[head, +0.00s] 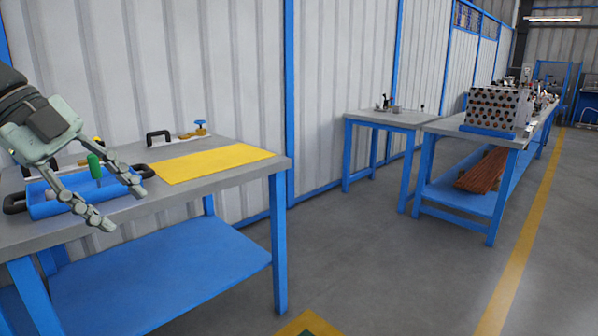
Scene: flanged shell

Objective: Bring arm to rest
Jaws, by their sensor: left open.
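My left gripper (122,204) comes in from the left, above the near workbench (240,153). Its two fingers are spread apart and nothing shows between their tips. In the picture the fingers pass in front of a blue tray (60,209) with black handles; I cannot tell whether they touch it. A green-handled item (94,166) shows at the tray, between the fingers in the picture. My right gripper is out of view.
A yellow mat (215,162) lies on the right of the workbench. A black handle (158,137) and a blue-topped valve (200,127) stand behind it. Farther benches, one with a dotted box (495,107), stand at right. The floor between is clear.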

